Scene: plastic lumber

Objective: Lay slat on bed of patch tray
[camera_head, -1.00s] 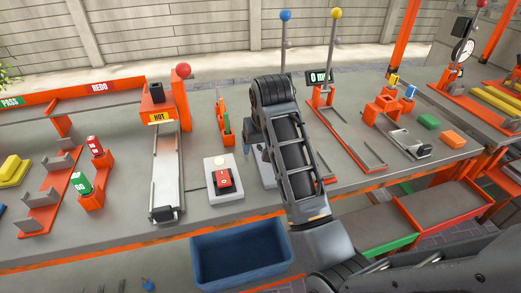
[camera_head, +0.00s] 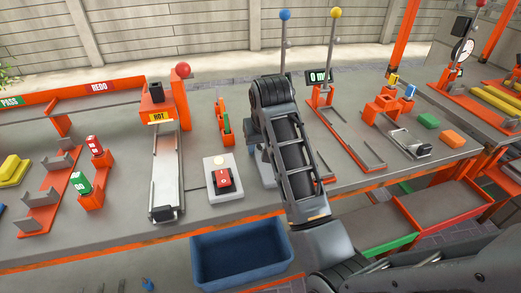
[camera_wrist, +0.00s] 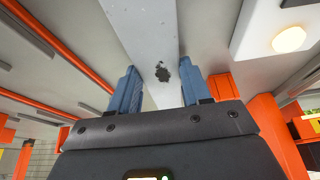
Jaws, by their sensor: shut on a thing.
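In the wrist view, my gripper (camera_wrist: 160,78) has its two blue fingers on either side of a light grey slat (camera_wrist: 160,35) and is shut on it. The slat runs up and away from the palm, and a dark, ragged patch or hole shows on its face between the fingers. In the head view, my gripper is mostly hidden behind my arm. A long metal tray (camera_head: 166,178) under the HOT sign runs toward the front edge and looks empty. I cannot tell for sure which tray is the patch tray.
A red switch on a pale box (camera_head: 223,180) stands between the HOT tray and my arm; its glowing lamp (camera_wrist: 289,39) shows in the wrist view. A blue bin (camera_head: 240,255) sits below the front edge. Orange-framed fixtures (camera_head: 345,140) stand to the right.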

